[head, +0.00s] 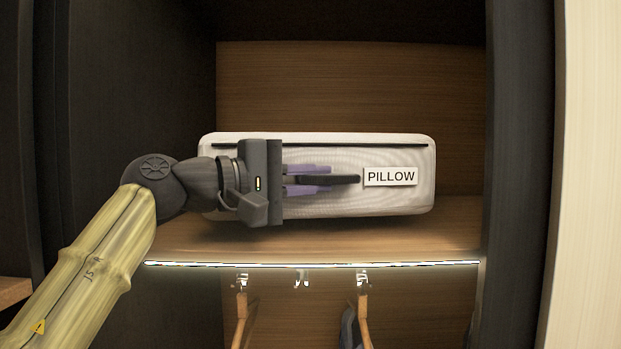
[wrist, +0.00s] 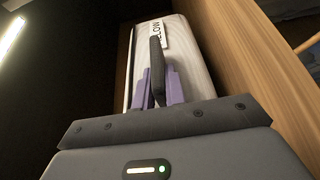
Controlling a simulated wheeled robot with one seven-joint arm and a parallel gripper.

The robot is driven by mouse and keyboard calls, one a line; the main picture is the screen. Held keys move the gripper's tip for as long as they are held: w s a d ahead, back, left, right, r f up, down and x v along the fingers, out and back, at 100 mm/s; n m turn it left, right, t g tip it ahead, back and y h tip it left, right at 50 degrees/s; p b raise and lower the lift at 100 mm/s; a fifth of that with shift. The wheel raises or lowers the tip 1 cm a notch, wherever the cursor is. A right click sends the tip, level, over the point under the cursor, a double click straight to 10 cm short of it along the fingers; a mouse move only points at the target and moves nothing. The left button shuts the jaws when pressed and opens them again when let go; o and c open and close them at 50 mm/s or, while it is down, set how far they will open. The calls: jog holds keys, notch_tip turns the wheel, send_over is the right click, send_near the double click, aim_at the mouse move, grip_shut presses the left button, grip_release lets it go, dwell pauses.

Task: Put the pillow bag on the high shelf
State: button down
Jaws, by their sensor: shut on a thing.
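The pillow bag (head: 400,202) is a white, box-shaped bag with a dark zip line along its upper edge, a dark handle and a "PILLOW" label. It is in front of the wooden back of the high shelf (head: 440,238), over the shelf board. Whether its underside touches the board is hard to tell. My gripper (head: 330,179) comes from the left, its purple fingers shut on the bag's dark handle. The wrist view also shows the bag (wrist: 188,60) and the fingers (wrist: 158,87) around the handle.
A lit strip (head: 310,263) runs along the shelf's front edge. Hooks and wooden hangers (head: 363,310) hang below it. Dark side panels (head: 512,180) bound the shelf left and right. Some free room shows right of the bag.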

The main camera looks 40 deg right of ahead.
jog(key=shift+w+d, duration=0.45)
jog(key=shift+w, duration=0.25)
jog(key=shift+w+f+b, duration=0.25)
jog(key=shift+f+b, duration=0.3)
jog(key=shift+f, duration=0.4)
jog(key=shift+s+a+f+b, duration=0.15)
jog(key=shift+s+b, duration=0.25)
jog(key=shift+w+d, duration=0.2)
jog(key=shift+d, duration=0.15)
jog(key=c, duration=1.4)
grip_release()
jog(key=shift+s+a, duration=0.15)
jog(key=shift+s, duration=0.15)
jog(key=shift+o, duration=0.2)
jog(key=shift+w, duration=0.15)
jog(key=shift+f, duration=0.1)
jog(key=shift+w+a+b, duration=0.15)
jog(key=shift+a+b, duration=0.3)
jog(key=shift+a, duration=0.8)
jog(key=shift+w+a+b, duration=0.2)
jog(key=shift+a+b, duration=0.25)
jog(key=shift+a, duration=0.85)
jog(key=shift+w+a+b, duration=0.15)
jog(key=shift+a+b, duration=0.3)
jog(key=shift+a, duration=0.8)
